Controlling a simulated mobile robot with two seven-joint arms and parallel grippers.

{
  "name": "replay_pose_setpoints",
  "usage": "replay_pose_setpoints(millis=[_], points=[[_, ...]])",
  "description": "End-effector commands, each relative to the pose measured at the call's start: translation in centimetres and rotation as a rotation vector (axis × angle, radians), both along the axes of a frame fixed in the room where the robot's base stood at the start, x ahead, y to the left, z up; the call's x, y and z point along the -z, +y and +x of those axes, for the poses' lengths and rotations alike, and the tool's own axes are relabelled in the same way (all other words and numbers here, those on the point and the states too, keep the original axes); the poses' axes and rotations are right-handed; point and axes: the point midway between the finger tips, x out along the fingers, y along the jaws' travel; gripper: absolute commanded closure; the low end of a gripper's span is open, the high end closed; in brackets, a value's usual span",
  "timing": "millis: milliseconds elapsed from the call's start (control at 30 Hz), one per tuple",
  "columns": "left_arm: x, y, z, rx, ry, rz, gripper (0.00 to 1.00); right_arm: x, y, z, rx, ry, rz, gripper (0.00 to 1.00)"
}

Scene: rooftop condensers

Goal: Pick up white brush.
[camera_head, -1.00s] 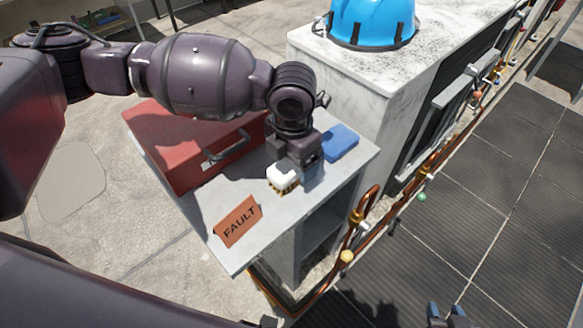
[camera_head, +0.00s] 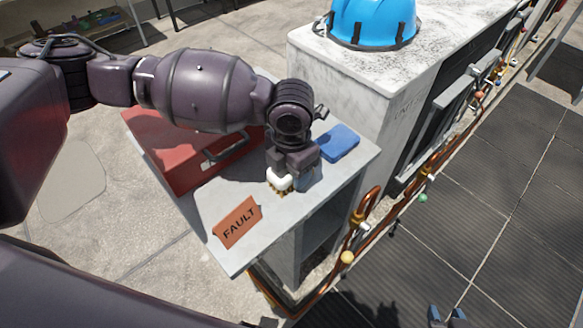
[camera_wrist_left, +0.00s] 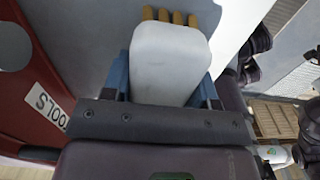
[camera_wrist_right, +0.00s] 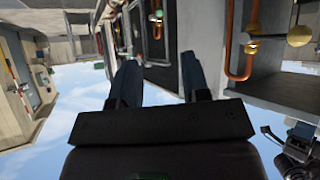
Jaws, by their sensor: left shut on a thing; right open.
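The white brush (camera_head: 280,182) has a white block body and tan bristles at its lower edge. It is on or just above the grey tabletop, partly hidden under my left gripper (camera_head: 287,172). In the left wrist view the brush (camera_wrist_left: 168,62) fills the space between the blue fingers of my left gripper (camera_wrist_left: 165,88), which is shut on it. The tan bristles show at its far end. My right gripper (camera_wrist_right: 154,80) is open and empty in the right wrist view, away from the table. In the head view its fingertips (camera_head: 447,316) show at the bottom edge.
A red toolbox (camera_head: 185,150) stands left of the brush on the grey table (camera_head: 215,195). An orange FAULT sign (camera_head: 238,222) stands in front, and a blue cloth or sponge (camera_head: 339,142) lies behind to the right. A blue hard hat (camera_head: 372,22) sits on the condenser (camera_head: 375,68). Copper pipes (camera_head: 365,215) run alongside.

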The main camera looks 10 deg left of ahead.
Motion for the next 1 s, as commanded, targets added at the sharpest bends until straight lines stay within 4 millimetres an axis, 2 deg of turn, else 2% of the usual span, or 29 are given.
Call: replay_pose_setpoints(millis=[167, 267, 800, 1000], points=[[-0.8, 0.0, 0.1, 0.0, -0.002, 0.0, 0.72, -0.2, 0.1, 0.1, 0.001, -0.002, 0.002, 0.57], [-2.1, 0.0, 0.1, 0.0, -0.004, -0.001, 0.72, -0.4, 0.1, 0.1, 0.003, -0.005, 0.004, 0.57], [-15.2, 0.0, 0.1, 0.0, -0.007, -0.001, 0.72, -1.6, 0.0, -0.1, 0.01, -0.013, 0.005, 0.57], [-18.4, 0.0, 0.0, 0.0, -0.004, -0.001, 0.72, -1.6, -0.1, -0.5, 0.012, -0.007, 0.005, 0.57]])
